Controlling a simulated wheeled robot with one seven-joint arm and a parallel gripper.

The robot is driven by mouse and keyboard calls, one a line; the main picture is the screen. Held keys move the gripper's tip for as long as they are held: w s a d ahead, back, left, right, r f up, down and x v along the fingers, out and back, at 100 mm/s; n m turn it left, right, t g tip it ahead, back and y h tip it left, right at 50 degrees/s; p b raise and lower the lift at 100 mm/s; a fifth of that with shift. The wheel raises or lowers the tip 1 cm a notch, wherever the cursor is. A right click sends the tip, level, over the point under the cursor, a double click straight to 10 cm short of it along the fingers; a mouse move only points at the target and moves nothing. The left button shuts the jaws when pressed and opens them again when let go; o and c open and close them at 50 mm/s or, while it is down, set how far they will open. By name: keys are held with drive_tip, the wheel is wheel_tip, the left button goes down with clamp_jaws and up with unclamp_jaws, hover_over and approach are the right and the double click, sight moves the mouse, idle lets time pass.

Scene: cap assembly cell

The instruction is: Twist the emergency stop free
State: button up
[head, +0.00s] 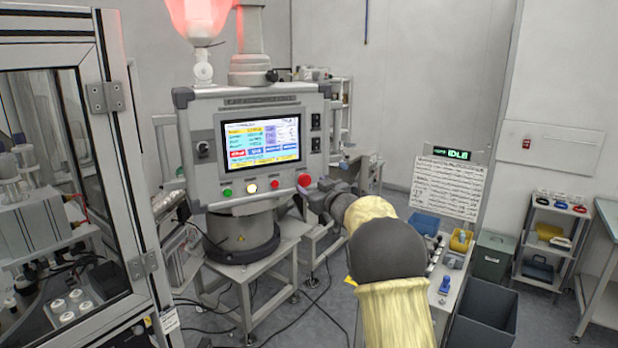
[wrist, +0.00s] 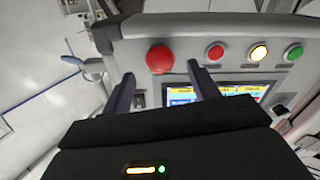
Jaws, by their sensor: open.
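The emergency stop is a large red mushroom button (head: 304,180) at the lower right corner of the control panel (head: 205,124). In the wrist view the red button (wrist: 160,58) shows between and just beyond my fingertips. My gripper (wrist: 161,69) is open, with one dark finger on either side of the button's line and nothing held. In the head view my gripper (head: 313,188) is close to the button, at its lower right. I cannot tell whether the fingers overlap the button's sides or touch it.
A small red button (head: 275,184), a lit yellow-white button (head: 252,188) and a green button (head: 227,192) sit in a row left of the stop, below the screen (head: 261,141). A glass-doored machine (head: 112,180) stands at left. A sign reads IDLE (head: 452,153).

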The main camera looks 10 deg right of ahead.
sight(306, 180)
drive_tip(key=shift+p+x, duration=0.55)
drive_tip(key=shift+x, duration=1.05)
drive_tip(key=c, duration=1)
